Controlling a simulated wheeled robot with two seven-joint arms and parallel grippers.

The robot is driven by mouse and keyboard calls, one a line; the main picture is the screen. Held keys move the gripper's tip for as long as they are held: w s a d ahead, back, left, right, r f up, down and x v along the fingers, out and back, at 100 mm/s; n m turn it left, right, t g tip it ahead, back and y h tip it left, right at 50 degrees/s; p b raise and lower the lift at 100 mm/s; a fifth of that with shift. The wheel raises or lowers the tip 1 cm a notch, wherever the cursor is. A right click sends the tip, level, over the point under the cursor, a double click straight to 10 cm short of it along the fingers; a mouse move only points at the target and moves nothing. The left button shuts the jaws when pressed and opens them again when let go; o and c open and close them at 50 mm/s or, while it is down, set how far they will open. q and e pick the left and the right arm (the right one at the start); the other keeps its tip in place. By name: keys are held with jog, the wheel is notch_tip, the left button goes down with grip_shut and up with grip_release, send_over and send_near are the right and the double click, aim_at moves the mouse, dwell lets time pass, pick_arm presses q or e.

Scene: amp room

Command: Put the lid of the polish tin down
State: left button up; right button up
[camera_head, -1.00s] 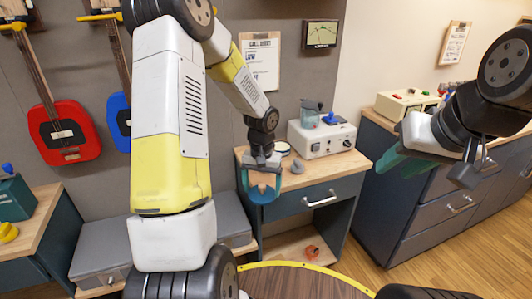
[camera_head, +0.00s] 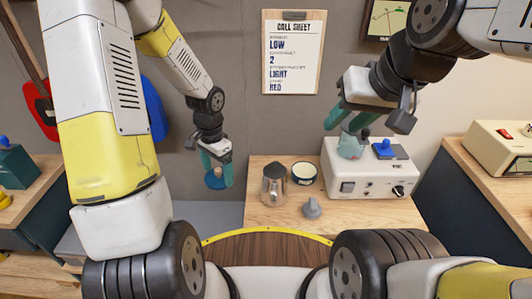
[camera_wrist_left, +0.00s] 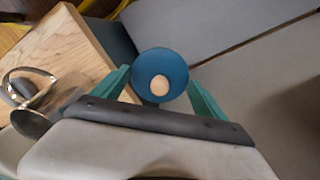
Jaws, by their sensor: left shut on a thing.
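The lid is a round blue disc with a small tan knob, seen in the left wrist view (camera_wrist_left: 174,63). My left gripper (camera_head: 215,175) is shut on it, with green fingers at both sides. In the head view the lid (camera_head: 214,183) hangs in the air left of the small wooden worktop (camera_head: 262,221). The polish tin appears to be the round dark tin with a pale top (camera_head: 304,173) at the worktop's back.
A metal jug (camera_head: 274,187) stands left of the tin; its handle shows in the left wrist view (camera_wrist_left: 38,92). A grey knob-like piece (camera_head: 312,208) lies in front. The white machine (camera_head: 358,184) fills the worktop's right side. The worktop's front left is clear.

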pick_arm(q)
jog(key=shift+s+m, duration=0.3)
jog(key=shift+m, duration=0.8)
jog(key=shift+d, duration=0.25)
jog(key=w+d, duration=0.3)
jog(key=d, duration=0.2)
jog(key=w+d, duration=0.2)
jog(key=d, duration=0.3)
jog(key=w+d, duration=0.3)
jog(key=d, duration=0.2)
jog(key=shift+w, duration=0.3)
jog(key=shift+f, duration=1.8)
jog(key=shift+f, duration=0.15)
jog(key=o, duration=1.3)
jog(key=shift+c, duration=0.2)
